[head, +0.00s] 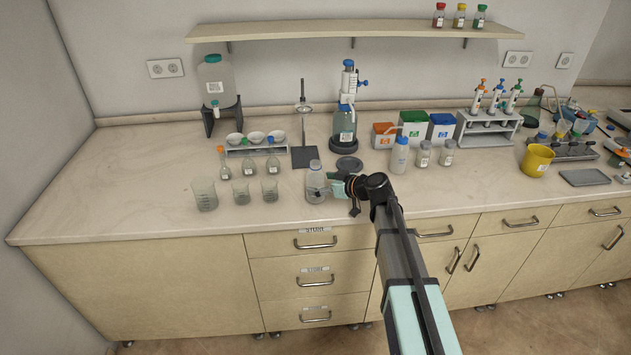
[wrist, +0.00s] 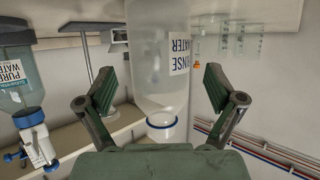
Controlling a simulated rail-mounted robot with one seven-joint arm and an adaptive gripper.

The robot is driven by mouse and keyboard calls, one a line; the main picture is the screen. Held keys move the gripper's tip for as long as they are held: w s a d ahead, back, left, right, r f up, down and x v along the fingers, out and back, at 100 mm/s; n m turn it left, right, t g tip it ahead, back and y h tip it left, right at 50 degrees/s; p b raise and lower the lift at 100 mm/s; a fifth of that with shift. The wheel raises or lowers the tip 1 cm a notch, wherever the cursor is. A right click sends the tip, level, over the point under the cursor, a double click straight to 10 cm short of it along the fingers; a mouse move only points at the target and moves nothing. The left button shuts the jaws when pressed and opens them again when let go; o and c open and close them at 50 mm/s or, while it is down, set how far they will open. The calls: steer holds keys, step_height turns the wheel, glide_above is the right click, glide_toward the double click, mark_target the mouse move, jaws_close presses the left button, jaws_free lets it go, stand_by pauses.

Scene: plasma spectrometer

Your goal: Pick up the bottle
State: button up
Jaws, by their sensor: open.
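The bottle (head: 314,180) is clear, with a white label reading "RINSE WATER". It stands upright near the front of the bench, left of my gripper (head: 333,187). In the wrist view, which appears upside down, the bottle (wrist: 152,60) is between the two spread fingers of my gripper (wrist: 160,86). Gaps show on both sides of it, so the fingers do not appear to touch it. Its blue-ringed neck is at the lower middle of that view. The head view partly hides the bottle's right side behind my gripper.
Beakers (head: 205,195) and small flasks stand left of the bottle. A dispenser bottle (head: 344,125) and a stand (head: 303,156) are behind it. A wash bottle (head: 399,155) and jars (head: 424,153) stand to the right. The bench's left end is clear.

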steer(key=x, duration=0.2)
steer(key=shift+w+a+f+p, duration=0.1)
steer(key=shift+w+a+p, duration=0.15)
steer(key=shift+p, duration=0.1)
steer(key=shift+s, duration=0.1)
steer(key=c, duration=1.5)
step_height(320, 180, up, 20)
steer(key=b, duration=0.5)
